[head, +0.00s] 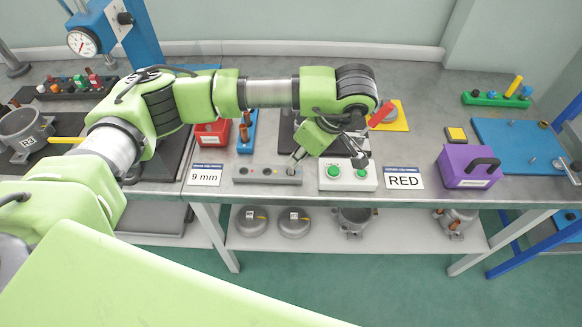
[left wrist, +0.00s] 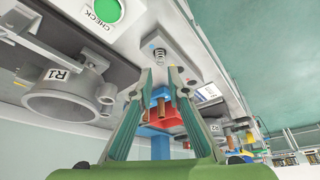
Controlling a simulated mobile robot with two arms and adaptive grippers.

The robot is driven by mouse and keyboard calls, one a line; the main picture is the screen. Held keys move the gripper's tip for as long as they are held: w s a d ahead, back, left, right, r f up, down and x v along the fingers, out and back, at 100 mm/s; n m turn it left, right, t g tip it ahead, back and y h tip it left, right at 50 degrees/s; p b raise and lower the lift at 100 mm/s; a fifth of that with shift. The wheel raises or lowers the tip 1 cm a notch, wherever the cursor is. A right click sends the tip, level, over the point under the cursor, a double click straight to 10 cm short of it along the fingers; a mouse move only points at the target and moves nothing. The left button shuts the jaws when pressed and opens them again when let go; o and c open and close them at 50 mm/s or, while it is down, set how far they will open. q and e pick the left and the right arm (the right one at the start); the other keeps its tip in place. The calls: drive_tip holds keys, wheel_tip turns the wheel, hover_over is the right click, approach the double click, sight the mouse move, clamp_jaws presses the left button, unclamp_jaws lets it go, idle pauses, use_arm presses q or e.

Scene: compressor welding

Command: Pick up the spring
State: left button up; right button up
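The spring (left wrist: 159,53) is a small metal coil standing on a grey block (left wrist: 181,45) in the left wrist view. In the head view the grey block (head: 267,175) lies near the table's front edge, but the spring is too small to make out clearly there. My left gripper (head: 328,158) hangs over the front of the table near the block's right end. In the left wrist view its two fingers (left wrist: 160,72) are apart with nothing gripped between them, and the spring shows just beyond the tips. My right gripper is not in view.
A "9 mm" sign (head: 205,175) and a "RED" sign (head: 403,178) lie either side. A purple box (head: 469,167) is farther right. A red box (head: 212,133) and blue holder (head: 246,135) stand behind.

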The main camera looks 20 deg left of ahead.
sight(291, 171)
use_arm(q)
drive_tip(key=shift+p+x, duration=0.7)
drive_tip(key=shift+x, duration=0.25)
drive_tip(key=p+x, duration=0.1)
drive_tip(key=x, duration=0.2)
drive_tip(key=shift+f, duration=0.3)
drive_tip(key=shift+a+f, duration=0.1)
drive_tip(key=shift+f, duration=0.05)
clamp_jaws()
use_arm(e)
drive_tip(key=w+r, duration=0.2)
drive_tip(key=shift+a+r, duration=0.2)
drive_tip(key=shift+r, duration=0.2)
